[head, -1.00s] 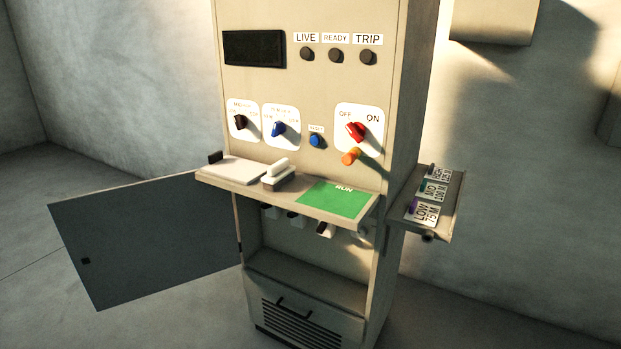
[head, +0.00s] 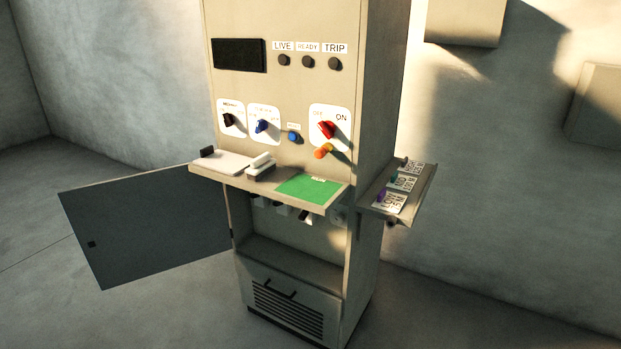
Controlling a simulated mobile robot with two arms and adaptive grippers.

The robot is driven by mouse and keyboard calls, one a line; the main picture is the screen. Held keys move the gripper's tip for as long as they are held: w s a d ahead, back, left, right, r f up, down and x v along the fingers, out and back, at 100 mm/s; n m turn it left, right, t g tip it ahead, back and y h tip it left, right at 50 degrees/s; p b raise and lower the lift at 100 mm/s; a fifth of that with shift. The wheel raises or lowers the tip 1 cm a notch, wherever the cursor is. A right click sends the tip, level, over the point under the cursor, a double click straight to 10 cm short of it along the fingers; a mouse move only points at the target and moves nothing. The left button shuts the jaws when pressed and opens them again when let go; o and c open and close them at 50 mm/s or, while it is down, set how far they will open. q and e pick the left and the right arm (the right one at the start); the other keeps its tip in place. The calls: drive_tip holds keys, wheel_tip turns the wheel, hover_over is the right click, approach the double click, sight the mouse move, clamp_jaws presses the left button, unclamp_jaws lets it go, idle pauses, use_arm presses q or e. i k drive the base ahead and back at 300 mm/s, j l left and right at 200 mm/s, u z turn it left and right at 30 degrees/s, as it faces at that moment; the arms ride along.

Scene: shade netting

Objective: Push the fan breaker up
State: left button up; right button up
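The beige control cabinet (head: 290,95) stands upright in the middle of the head view. Below its shelf is an open compartment (head: 290,238) with a row of small breaker-like levers (head: 305,215) along the top. The shelf partly hides these levers. No label on them can be read, so I cannot tell which is the fan breaker or which way each one points. The dark compartment door (head: 155,230) hangs open to the left. Neither of my grippers is in view.
A side shelf (head: 420,190) with labelled tags sticks out at right. The floor in front looks clear.

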sight(301, 216)
drive_tip(key=i+z, duration=0.15)
drive_tip(key=i, duration=0.55)
drive_tip(key=i+j+z, duration=0.2)
drive_tip(key=i, duration=0.5)
drive_tip(key=i+l, duration=0.05)
drive_tip(key=l, duration=0.05)
